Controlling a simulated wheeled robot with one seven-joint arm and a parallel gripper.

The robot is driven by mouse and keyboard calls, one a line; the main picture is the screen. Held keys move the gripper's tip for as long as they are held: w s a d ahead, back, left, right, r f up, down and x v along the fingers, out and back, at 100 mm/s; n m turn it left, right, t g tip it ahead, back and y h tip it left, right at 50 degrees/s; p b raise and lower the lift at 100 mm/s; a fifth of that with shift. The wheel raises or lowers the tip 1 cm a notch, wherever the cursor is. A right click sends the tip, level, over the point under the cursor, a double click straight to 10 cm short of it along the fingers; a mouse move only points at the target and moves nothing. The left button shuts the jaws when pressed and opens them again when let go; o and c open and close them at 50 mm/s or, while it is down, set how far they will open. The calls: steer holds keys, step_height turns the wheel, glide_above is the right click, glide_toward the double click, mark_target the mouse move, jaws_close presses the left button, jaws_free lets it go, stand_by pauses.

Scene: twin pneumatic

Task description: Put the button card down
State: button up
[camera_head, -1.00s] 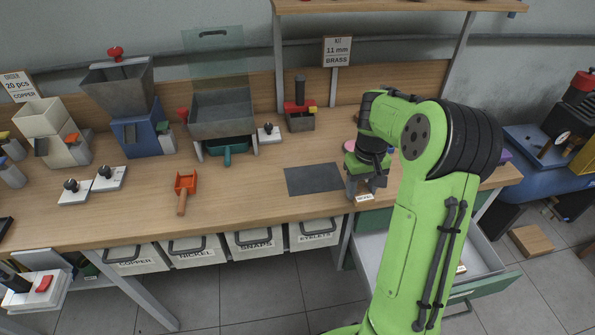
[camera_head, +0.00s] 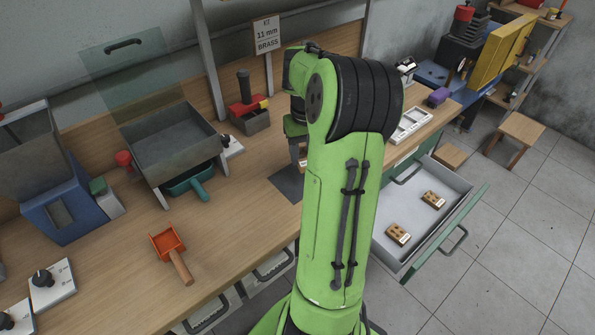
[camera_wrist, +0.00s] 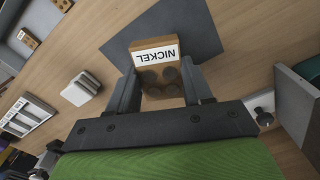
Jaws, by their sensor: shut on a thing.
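My gripper (camera_wrist: 160,84) is shut on a brown button card (camera_wrist: 150,56), which has a white NICKEL label and several round dark buttons. In the wrist view the card lies between the two fingers, in front of a dark grey mat (camera_wrist: 190,28) on the bench; I cannot tell whether it touches the mat. In the head view my arm hides most of the gripper (camera_head: 299,150), and only a sliver of the card shows. The mat (camera_head: 286,184) is partly hidden there too.
An open drawer (camera_head: 385,250) at the right holds two cards (camera_head: 398,234) (camera_head: 433,199). A white compartment tray (camera_head: 410,125) lies on the bench behind the arm. An orange scoop (camera_head: 168,244) and a grey hopper (camera_head: 172,142) stand to the left. Bench between scoop and mat is clear.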

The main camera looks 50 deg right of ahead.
mark_target(304, 166)
step_height(304, 166, down, 5)
steer(key=shift+w+r+b, duration=0.1)
steer(key=shift+b, duration=0.65)
steer(key=shift+a, duration=0.1)
steer(key=shift+f, duration=0.2)
steer(key=o, duration=1)
steer(key=shift+o, duration=0.2)
